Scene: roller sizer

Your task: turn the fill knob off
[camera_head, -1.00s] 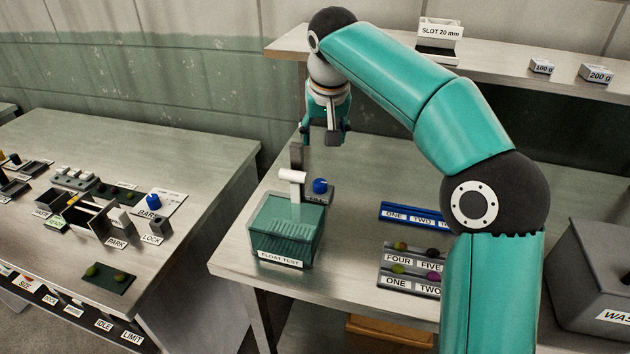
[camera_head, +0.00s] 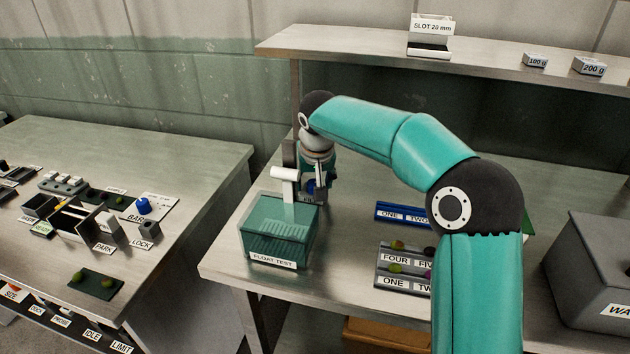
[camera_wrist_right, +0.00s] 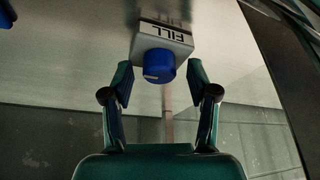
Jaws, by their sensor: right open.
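The blue fill knob (camera_wrist_right: 154,66) sits on a pale block with a FILL label (camera_wrist_right: 166,32) in the right wrist view. A light pointer mark shows on the knob's face. My right gripper (camera_wrist_right: 161,78) is open, with one finger on each side of the knob; I cannot tell whether either finger touches it. In the head view the right gripper (camera_head: 312,192) is down at the knob beside the float test tank and mostly hides it. The green see-through tank (camera_head: 278,235) has a white spout (camera_head: 285,174) above it. My left gripper is not in view.
Labelled trays (camera_head: 402,270) with small coloured pieces lie right of the tank. A grey bin (camera_head: 595,270) stands at the far right. A shelf (camera_head: 370,47) runs above the back of the table. The control bench (camera_head: 120,150) is at the left.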

